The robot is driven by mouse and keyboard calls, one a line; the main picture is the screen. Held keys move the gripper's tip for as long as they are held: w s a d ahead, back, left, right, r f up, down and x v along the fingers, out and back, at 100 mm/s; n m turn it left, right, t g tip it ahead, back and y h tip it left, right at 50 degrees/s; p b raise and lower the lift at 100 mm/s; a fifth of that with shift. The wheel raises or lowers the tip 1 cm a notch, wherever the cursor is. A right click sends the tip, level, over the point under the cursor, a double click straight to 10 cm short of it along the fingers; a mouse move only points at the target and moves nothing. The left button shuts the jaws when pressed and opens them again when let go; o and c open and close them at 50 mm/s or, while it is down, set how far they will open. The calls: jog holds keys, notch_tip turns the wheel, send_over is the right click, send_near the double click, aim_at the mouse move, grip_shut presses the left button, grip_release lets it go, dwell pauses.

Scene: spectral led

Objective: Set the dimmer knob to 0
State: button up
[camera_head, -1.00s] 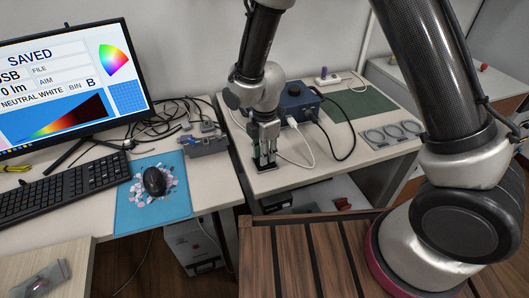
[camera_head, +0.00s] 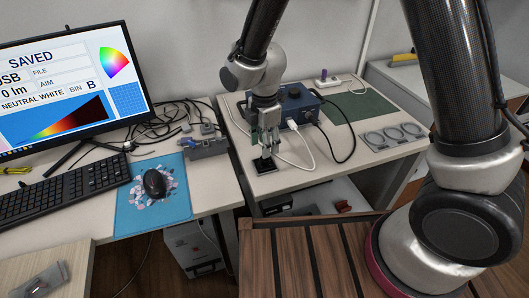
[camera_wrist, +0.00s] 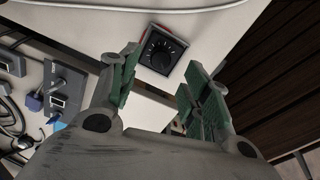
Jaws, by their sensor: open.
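The dimmer is a black square panel with a round black dial knob (camera_wrist: 160,50) in the wrist view. A pale mark shows on the knob, but I cannot read its setting. In the head view the dimmer panel (camera_head: 265,168) lies near the front left corner of the right-hand table. My gripper (camera_head: 265,148) is just above it, pointing down. In the wrist view my gripper (camera_wrist: 160,82) is open, with its green-padded fingers spread to either side below the knob. Nothing is between the fingers, and they appear apart from the knob.
A blue box (camera_head: 294,101) with plugged cables stands close behind my gripper. A white cable (camera_head: 300,148) runs over the table beside it. A green mat (camera_head: 362,104) and ring-shaped parts (camera_head: 392,136) lie to the right. A grey device (camera_head: 205,147) sits on the left desk near the monitor (camera_head: 75,85).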

notch_tip(320, 180, up, 7)
dwell(0.7)
jog(key=s+d+r+m+t, duration=0.1)
jog(key=s+d+r+m, duration=0.4)
jog(key=d+m, duration=0.3)
jog(key=s+d+r+m+t, duration=0.2)
jog(key=s+d+r+m, duration=0.4)
jog(key=d, duration=0.8)
jog(key=s+d+r+m+t, duration=0.1)
jog(key=s+d+r+m, duration=0.4)
jog(key=d+r+m, duration=0.4)
jog(key=shift+s+d+m, duration=0.3)
jog(key=shift+d, duration=0.65)
